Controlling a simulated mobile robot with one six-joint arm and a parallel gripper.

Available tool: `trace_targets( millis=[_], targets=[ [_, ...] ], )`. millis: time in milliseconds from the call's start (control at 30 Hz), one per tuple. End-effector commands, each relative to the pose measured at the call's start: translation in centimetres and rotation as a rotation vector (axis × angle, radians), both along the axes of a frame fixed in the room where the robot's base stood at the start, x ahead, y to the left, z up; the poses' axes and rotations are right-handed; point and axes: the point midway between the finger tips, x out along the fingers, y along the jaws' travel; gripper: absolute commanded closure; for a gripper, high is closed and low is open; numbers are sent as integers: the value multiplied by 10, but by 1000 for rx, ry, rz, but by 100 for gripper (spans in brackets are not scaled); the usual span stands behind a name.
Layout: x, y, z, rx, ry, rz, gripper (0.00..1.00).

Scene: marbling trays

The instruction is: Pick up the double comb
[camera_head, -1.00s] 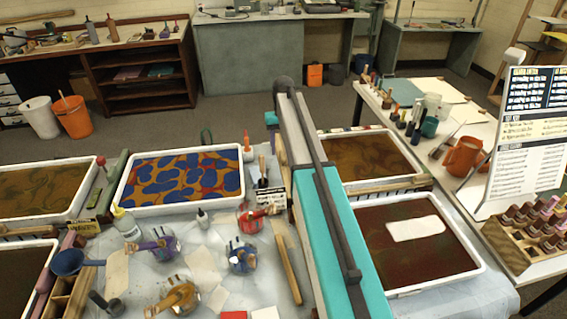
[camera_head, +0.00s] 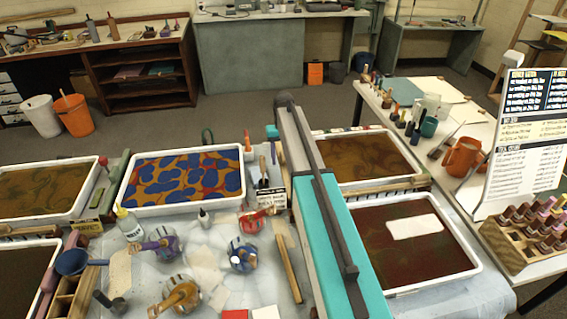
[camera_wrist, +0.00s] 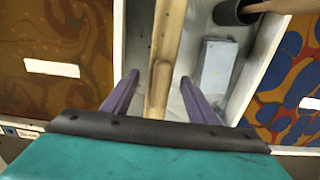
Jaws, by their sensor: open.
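A narrow wooden bar (camera_wrist: 159,90) lies between my fingers in the wrist view and seems to be the double comb; I cannot make out teeth on it. A longer pale wooden strip (camera_wrist: 168,28) runs beyond it, in line with it. My gripper (camera_wrist: 157,76) is open, with one purple finger on each side of the bar and gaps on both sides. I cannot tell how far above the bar the fingertips are. In the head view my arm hides the bar, and only a bit of my gripper (camera_head: 273,152) shows beside the arm.
The blue and orange marbled tray (camera_head: 122,188) is left of my arm, and a brown tray (camera_head: 423,165) is right of it. A dark pot with a wooden handle (camera_wrist: 236,12) and a pale block (camera_wrist: 215,66) stand close to the right finger. Several jars and tools crowd the table front.

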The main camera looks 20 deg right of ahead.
Motion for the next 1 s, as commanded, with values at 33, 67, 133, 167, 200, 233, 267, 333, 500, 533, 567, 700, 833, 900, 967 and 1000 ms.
trace_targets(
  millis=[33,67,133,167,200,233,267,333,500,533,567,700,833,900,967,1000],
  targets=[
    [0,0,0,0,0,0,47],
    [0,0,0,0,0,0,47],
    [0,0,0,0,0,0,47],
    [0,0,0,0,0,0,47],
    [0,0,0,0,0,-1,47],
    [0,0,0,0,0,-1,47],
    [0,0,0,0,0,-1,47],
    [0,-1,0,0,0,-1,50],
    [0,-1,0,0,0,-1,79],
    [0,-1,0,0,0,-1,84],
    [0,-1,0,0,0,-1,87],
    [0,-1,1,0,0,-1,87],
    [0,-1,1,0,0,-1,87],
    [0,-1,2,0,0,-1,87],
    [0,-1,4,0,-1,-1,87],
    [0,-1,6,0,-1,-1,87]
  ],
)
